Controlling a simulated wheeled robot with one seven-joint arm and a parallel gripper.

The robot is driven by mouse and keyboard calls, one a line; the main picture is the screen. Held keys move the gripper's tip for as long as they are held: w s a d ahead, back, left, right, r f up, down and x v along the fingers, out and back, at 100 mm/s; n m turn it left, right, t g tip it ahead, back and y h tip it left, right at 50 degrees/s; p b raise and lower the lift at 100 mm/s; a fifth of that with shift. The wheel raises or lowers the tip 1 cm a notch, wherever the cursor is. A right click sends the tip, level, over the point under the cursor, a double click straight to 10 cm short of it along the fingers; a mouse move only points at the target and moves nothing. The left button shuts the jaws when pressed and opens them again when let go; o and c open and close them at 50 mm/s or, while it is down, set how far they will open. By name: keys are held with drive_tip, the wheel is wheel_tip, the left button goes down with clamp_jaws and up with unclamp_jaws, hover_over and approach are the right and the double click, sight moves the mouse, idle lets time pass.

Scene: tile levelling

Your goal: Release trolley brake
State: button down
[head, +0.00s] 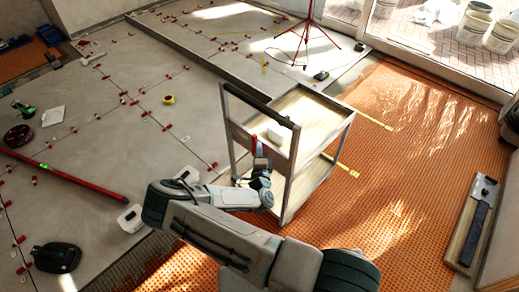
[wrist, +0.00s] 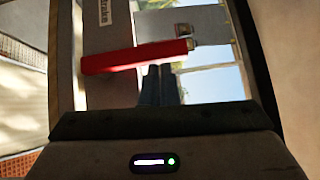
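The trolley (head: 317,165) is a metal frame with two wooden shelves and a dark handle bar. It stands on the orange matting near the grey tiles. Its red brake lever (head: 254,146) sits upright at the near left side. My gripper (head: 262,170) is just below the lever. In the wrist view its dark fingers (wrist: 160,85) are close together, with tips at the lever's lower edge; contact is unclear.
A white box (head: 279,134) rests on the trolley's top shelf. A red tripod (head: 306,40) stands behind. A long red level (head: 70,178) and several clips lie on the tiles at left. A trowel-like tool (head: 478,220) lies at right. The orange matting right of the trolley is mostly clear.

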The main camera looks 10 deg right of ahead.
drive_tip(key=shift+a+r, duration=0.1)
drive_tip(key=s+d, duration=0.2)
drive_tip(key=s, duration=1.1)
